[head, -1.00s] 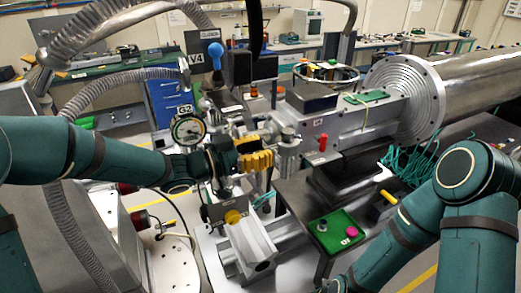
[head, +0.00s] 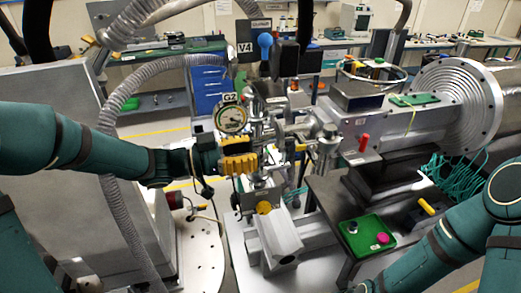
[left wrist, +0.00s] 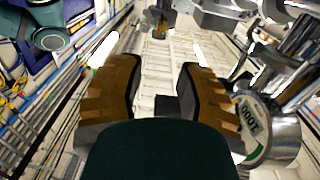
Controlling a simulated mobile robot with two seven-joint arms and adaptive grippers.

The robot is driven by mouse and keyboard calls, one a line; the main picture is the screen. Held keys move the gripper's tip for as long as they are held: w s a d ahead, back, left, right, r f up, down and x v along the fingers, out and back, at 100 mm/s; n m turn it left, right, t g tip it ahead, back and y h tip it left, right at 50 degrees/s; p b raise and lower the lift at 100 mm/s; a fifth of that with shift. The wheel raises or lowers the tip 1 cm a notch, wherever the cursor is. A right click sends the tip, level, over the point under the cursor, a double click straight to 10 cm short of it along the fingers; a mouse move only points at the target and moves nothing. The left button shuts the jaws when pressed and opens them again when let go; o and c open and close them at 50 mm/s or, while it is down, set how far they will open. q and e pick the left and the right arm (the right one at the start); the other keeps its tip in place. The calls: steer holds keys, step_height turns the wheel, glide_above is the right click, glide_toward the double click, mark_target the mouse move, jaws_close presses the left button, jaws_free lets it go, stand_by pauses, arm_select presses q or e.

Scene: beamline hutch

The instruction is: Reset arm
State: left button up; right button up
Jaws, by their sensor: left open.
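My left gripper (head: 254,157) reaches in from the left in the head view, with yellow-orange fingers in front of the beamline's metal fittings. In the left wrist view its two ribbed fingers (left wrist: 156,90) are spread apart with nothing between them. A round dial gauge (head: 231,119) is just above and left of the gripper in the head view. My right arm comes in at the lower right of the head view. Its gripper lies outside the picture.
A green tray (head: 358,248) with a few small parts lies on the dark table at the lower right. A large flanged cylinder (head: 455,105) stands at the right. A grey corrugated hose (head: 108,150) hangs at the left.

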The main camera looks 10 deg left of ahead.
arm_select(q)
steer(key=w+d+f+n+t+y+b, duration=0.2)
steer(key=f+n+y+b, duration=0.55)
steer(key=f, duration=1.95)
steer(key=s+f+n+g+y, duration=0.2)
steer(key=s+f+n+g, duration=0.1)
steer(key=s+f, duration=0.5)
steer(key=s+f+n+g+y+b, duration=0.1)
steer(key=s+f+n+g, duration=0.3)
steer(key=s+f, duration=0.4)
step_height(320, 180, down, 5)
steer(key=shift+d+f+g+y, duration=0.1)
steer(key=shift+d+g+y, duration=0.3)
steer(key=shift+g+y, duration=0.35)
